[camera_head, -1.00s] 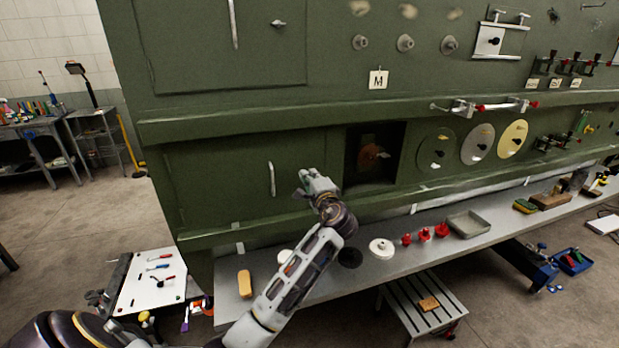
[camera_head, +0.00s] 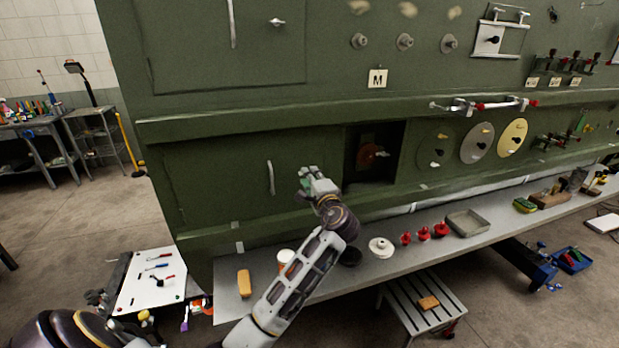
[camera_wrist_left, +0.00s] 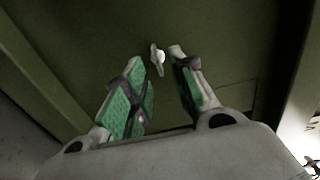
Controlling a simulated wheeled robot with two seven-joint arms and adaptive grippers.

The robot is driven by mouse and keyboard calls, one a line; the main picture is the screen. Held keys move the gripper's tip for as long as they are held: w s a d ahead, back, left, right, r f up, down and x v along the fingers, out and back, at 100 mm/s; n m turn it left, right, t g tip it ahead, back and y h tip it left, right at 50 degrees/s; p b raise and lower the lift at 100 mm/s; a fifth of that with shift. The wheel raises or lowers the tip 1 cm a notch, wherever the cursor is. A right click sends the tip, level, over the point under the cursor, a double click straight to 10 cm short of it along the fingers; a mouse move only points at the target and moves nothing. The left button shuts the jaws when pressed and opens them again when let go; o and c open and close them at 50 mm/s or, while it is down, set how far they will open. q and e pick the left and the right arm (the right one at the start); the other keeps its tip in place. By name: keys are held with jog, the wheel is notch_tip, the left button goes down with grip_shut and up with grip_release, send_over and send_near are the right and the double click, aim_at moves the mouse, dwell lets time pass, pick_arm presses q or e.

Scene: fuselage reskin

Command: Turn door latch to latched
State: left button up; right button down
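The door latch (camera_wrist_left: 157,58) is a small silver turn-piece on the dark green door (camera_wrist_left: 75,45), seen in the left wrist view just beyond my fingertips. In the head view the lower green door (camera_head: 220,185) has a pale vertical handle (camera_head: 271,177); its latch is hidden behind my left gripper. My left gripper (camera_head: 306,174) is up in front of this door, right of the handle. In the left wrist view the green-padded fingers (camera_wrist_left: 160,70) are spread, with the latch showing in line with the gap. I cannot tell any contact. My right gripper is not in view.
A dark recess (camera_head: 374,153) opens right of the gripper. A green ledge (camera_head: 250,127) juts out above. A grey shelf (camera_head: 330,285) below carries a yellow block (camera_head: 244,283), a white spool (camera_head: 381,247) and several red parts. Another latch (camera_head: 277,22) is on the upper door.

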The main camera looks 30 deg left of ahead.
pick_arm(q)
jog(key=v, duration=1)
jog(key=shift+s+d, duration=0.2)
jog(key=shift+d, duration=0.05)
